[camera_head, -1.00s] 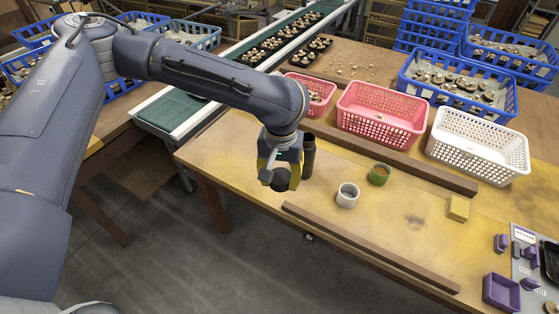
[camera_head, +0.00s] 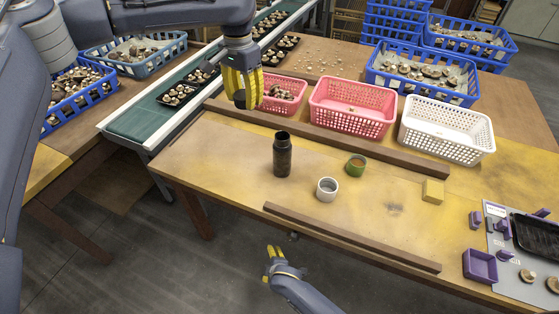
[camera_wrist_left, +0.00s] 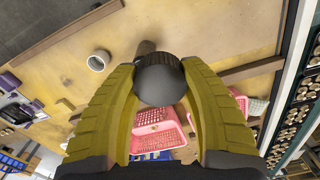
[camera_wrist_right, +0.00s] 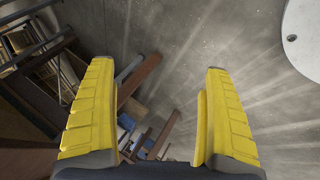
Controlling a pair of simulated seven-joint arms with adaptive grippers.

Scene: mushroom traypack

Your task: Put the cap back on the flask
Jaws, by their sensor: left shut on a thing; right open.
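The dark flask (camera_head: 282,158) stands upright on the table (camera_head: 225,150), its top uncovered. My left gripper (camera_head: 243,95) is shut on the round dark cap (camera_head: 239,99). It is behind and left of the flask in the head view, apart from it and held above the table's back-left part. In the left wrist view the cap (camera_wrist_left: 160,82) sits between the yellow fingers, with the flask (camera_wrist_left: 146,47) partly hidden behind it. My right gripper (camera_head: 272,254) is open and empty, off the table's front edge; its fingers (camera_wrist_right: 160,110) are wide apart in the right wrist view.
A white cup (camera_head: 327,193) and a green cup (camera_head: 356,161) stand right of the flask. Wooden strips run behind (camera_head: 330,139) and in front (camera_head: 350,237). Pink baskets (camera_head: 352,118) and a white basket (camera_head: 447,137) line the back. A yellow block (camera_head: 433,195) lies at right.

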